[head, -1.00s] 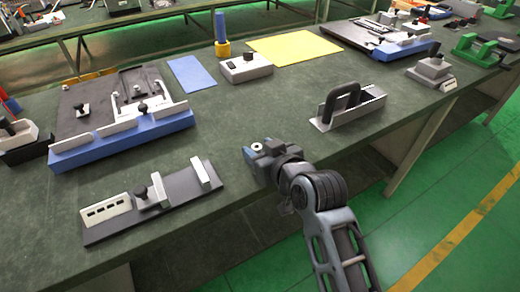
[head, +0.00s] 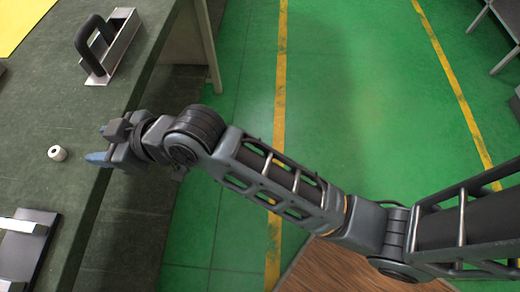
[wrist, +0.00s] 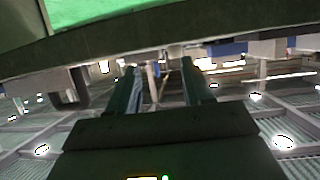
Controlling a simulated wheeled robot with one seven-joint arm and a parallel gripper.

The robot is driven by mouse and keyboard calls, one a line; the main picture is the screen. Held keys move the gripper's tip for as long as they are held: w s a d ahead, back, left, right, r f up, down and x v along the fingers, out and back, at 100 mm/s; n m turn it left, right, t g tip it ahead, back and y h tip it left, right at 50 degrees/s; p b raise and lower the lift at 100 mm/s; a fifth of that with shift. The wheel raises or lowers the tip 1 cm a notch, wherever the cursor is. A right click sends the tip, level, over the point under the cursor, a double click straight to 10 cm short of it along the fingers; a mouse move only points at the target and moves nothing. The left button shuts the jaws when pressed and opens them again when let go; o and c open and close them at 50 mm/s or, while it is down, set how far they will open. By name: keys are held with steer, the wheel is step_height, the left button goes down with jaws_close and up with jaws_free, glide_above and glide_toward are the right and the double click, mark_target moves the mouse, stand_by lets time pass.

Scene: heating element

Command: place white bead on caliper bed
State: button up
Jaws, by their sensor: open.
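The white bead (head: 57,153), a small short cylinder with a dark hole in its top, stands upright on the green-grey bench top in the head view. My gripper (head: 100,144) is at the bench's front edge, just right of the bead and apart from it, with its blue-tipped fingers pointing towards it. The wrist view shows the fingers (wrist: 163,85) spread with nothing between them; the bead cannot be made out there. What appears to be the caliper bed, a dark plate with light metal blocks (head: 38,247), is cut off at the lower left.
A metal holder with a black handle (head: 103,50) stands on the bench beyond my gripper. A yellow sheet (head: 18,22) lies at the top left. The bench top around the bead is clear. Green floor with yellow lines (head: 281,120) is open to the right.

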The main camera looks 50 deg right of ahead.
steer(key=s+d+f+m+t+h, duration=0.1)
steer(key=s+d+f+m+h, duration=0.1)
steer(key=s+d+f, duration=0.5)
steer(key=s+d+r+m+h, duration=0.1)
steer(key=s+d, duration=0.4)
steer(key=s, duration=0.6)
steer(key=s+d+r+m+t+h, duration=0.1)
steer(key=s+d, duration=0.3)
steer(key=s, duration=0.6)
steer(key=shift+s+d+r+m+t+h, duration=0.3)
steer(key=shift+s+d+r+h, duration=0.1)
steer(key=shift+r+h, duration=0.45)
steer(key=shift+o, duration=0.2)
steer(key=s+d+r+m+h, duration=0.1)
steer(key=s+r, duration=0.5)
steer(key=s, duration=0.2)
steer(key=shift+s+r, duration=0.15)
steer(key=shift+s, duration=0.25)
steer(key=shift+o, duration=0.4)
steer(key=shift+s+d+r, duration=0.1)
steer(key=shift+s+r, duration=0.1)
steer(key=shift+r, duration=0.05)
